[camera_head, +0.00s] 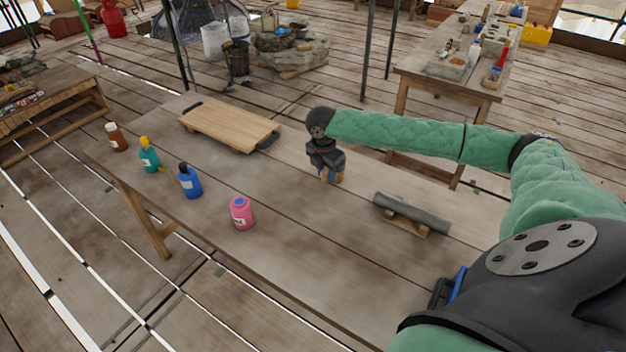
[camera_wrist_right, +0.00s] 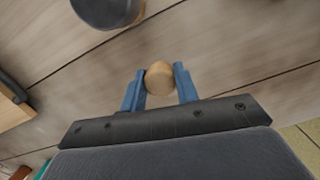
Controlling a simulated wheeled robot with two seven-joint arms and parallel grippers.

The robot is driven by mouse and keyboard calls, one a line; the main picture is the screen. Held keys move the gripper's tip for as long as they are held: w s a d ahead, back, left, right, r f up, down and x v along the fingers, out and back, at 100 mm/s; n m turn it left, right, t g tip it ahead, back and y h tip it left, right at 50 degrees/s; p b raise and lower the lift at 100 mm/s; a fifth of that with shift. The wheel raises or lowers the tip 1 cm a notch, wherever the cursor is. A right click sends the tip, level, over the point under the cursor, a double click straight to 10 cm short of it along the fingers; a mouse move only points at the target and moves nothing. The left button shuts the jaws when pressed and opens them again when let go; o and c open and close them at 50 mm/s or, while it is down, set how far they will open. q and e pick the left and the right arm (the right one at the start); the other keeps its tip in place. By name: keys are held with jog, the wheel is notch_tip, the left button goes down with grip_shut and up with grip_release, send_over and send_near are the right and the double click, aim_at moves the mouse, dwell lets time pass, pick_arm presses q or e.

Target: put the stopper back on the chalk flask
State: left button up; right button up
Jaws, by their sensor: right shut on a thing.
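My right gripper (camera_head: 327,176) is over the middle of the table, pointing down. In the right wrist view its blue fingers (camera_wrist_right: 160,88) are shut on a round, tan wooden stopper (camera_wrist_right: 160,78). A dark grey cylinder (camera_head: 415,212) lies on its side on a small wooden cradle (camera_head: 408,226), to the right of the gripper. No thing is plainly marked as the chalk flask, so I cannot tell whether this cylinder is it. A grey round thing (camera_wrist_right: 105,10) is cut off at the top of the wrist view. My left gripper is not in view.
A wooden board (camera_head: 225,128) with black handles lies at the back left. Brown (camera_head: 117,138), teal (camera_head: 149,157), blue (camera_head: 189,183) and pink (camera_head: 241,215) bottles stand along the left front. A blue and black thing (camera_head: 458,284) is partly hidden by my arm. The front middle is clear.

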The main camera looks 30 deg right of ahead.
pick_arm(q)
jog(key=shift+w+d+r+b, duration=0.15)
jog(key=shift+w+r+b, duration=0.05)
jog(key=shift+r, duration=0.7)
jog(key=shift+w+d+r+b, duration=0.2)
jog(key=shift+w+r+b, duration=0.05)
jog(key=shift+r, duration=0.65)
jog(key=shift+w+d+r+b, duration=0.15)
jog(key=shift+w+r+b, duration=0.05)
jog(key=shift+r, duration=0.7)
pick_arm(e)
jog(key=s+d+r, duration=0.2)
jog(key=s+r, duration=0.1)
jog(key=s, duration=0.1)
jog(key=shift+s, duration=0.35)
jog(key=shift+d, duration=0.1)
